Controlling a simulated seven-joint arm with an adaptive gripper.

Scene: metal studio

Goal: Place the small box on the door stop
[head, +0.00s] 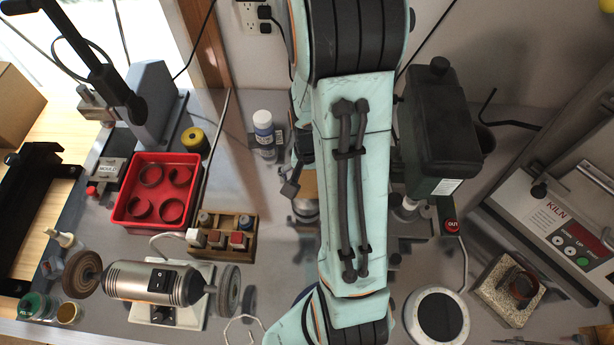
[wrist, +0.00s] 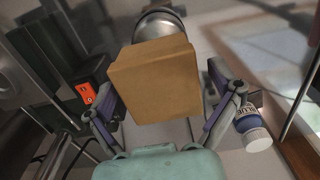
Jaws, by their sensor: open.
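The small box (wrist: 153,82) is plain tan-brown and sits between the fingers of my gripper (wrist: 163,85) in the wrist view. My gripper is open; a gap shows between the box and the right finger, while contact at the left finger is unclear. A round silvery metal piece, perhaps the door stop (wrist: 159,22), shows just beyond the box. In the head view, part of the box (head: 306,183) shows beside my arm, with the metal piece (head: 305,208) just below it in the picture. My arm hides much of both. I cannot tell whether the box rests on the metal piece.
A white bottle with a blue label (head: 264,128) stands close by on the left. A dark green machine (head: 440,130) stands right of my arm. A red tray (head: 157,190), wooden block holder (head: 224,237) and bench grinder (head: 155,284) occupy the left.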

